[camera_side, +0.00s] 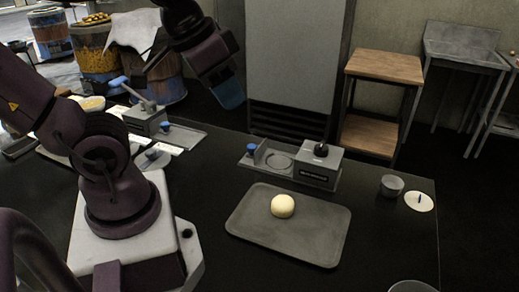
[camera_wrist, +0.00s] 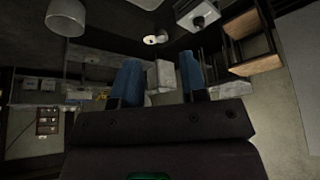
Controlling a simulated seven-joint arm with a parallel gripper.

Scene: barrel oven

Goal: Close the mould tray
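Two mould units stand on the dark table. The right one has a grey box with a black knob (camera_side: 320,165) and a low tray with a round recess (camera_side: 280,162) extending out to its left. A blue-knobbed upright plate (camera_side: 252,150) stands at that tray's left end. The left unit (camera_side: 147,119) has a raised lever and a blue knob beside it on a flat plate. I cannot tell which unit is meant. My gripper (camera_side: 230,98) is high above and behind the table, away from both units. In the wrist view its blue fingers (camera_wrist: 160,68) are apart with nothing between them.
A grey baking tray (camera_side: 325,240) with a pale dough ball (camera_side: 283,206) lies in front of the right unit. A small grey cup (camera_side: 391,185) and a white disc (camera_side: 419,201) are to the right. Barrels (camera_side: 92,45) and a wooden-topped stand (camera_side: 384,66) are behind.

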